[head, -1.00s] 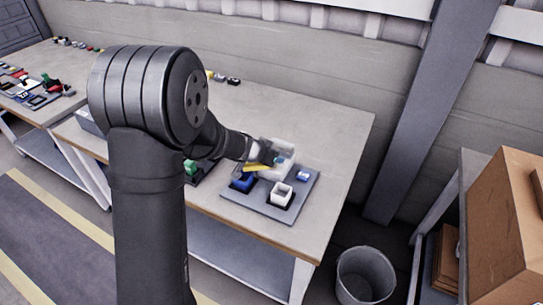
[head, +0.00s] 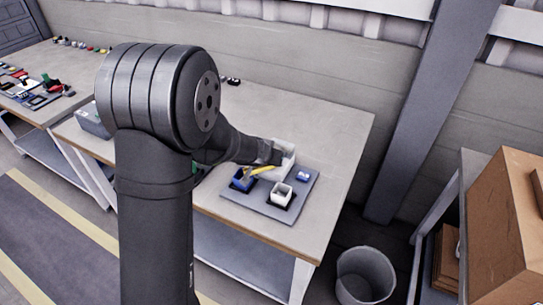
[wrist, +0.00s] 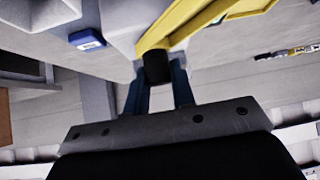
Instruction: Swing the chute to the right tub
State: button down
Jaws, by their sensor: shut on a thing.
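My gripper (head: 272,157) is at the chute's upper part. In the wrist view my gripper (wrist: 157,75) is shut on a black knob (wrist: 156,66) at the yellow chute (wrist: 205,20). My arm hides part of the housing in the head view.
A blue block with a white label (head: 303,176) sits on the right of the grey base plate (head: 262,209); it also shows in the wrist view (wrist: 87,40). A grey bin (head: 365,275) stands on the floor. The workbench (head: 335,125) is clear behind the plate.

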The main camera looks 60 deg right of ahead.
dwell(0.3)
jog(key=c, duration=1.2)
grip_release()
jog(key=shift+r, duration=0.1)
jog(key=v, duration=1.7)
jog(key=shift+s, duration=0.2)
jog(key=shift+a+r, duration=0.1)
